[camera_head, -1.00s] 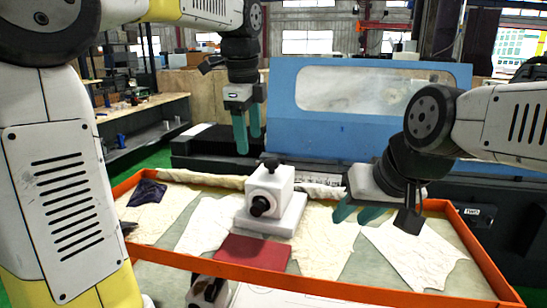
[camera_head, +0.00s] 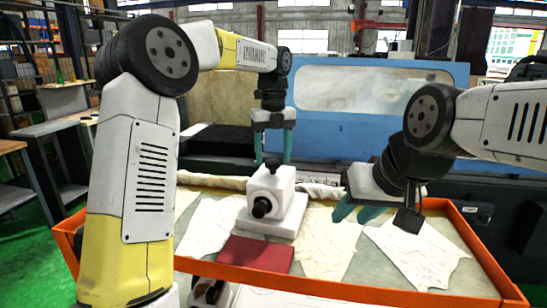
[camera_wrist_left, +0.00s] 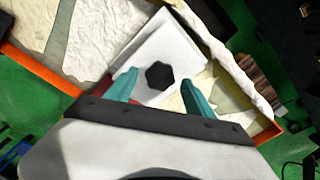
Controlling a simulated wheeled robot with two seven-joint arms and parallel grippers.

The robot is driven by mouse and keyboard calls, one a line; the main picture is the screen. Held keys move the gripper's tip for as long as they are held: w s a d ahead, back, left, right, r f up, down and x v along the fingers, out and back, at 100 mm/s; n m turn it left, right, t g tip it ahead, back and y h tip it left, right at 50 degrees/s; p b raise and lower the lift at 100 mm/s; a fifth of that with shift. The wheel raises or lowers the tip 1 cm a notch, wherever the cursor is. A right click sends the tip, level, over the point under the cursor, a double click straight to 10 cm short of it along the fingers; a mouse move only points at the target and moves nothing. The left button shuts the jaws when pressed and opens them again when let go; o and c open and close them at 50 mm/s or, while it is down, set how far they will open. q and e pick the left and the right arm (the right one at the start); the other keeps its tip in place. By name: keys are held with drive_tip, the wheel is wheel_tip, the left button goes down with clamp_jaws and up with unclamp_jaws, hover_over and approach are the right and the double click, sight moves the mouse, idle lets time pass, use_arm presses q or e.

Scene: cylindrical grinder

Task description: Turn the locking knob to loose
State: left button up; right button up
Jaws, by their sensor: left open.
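A white block (camera_head: 284,196) stands on a white base inside an orange-rimmed tray. A black knob (camera_head: 272,162) sits on its top, and a second black knob (camera_head: 262,208) is on its front face. My left gripper (camera_head: 273,157) points down, open, at the top knob. In the left wrist view the teal fingers of the left gripper (camera_wrist_left: 160,79) lie on either side of a dark lobed knob (camera_wrist_left: 159,75), with gaps on both sides. I cannot tell whether the tips are level with it or above. My right gripper (camera_head: 357,211) looks open and empty, right of the block.
The orange tray rim (camera_head: 330,292) surrounds white cloths (camera_head: 415,253) and a red pad (camera_head: 256,254). A blue machine cover (camera_head: 375,125) stands behind the tray. The right arm is close to the block's right side.

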use_arm(q)
drive_tip(key=shift+f, duration=0.45)
clamp_jaws()
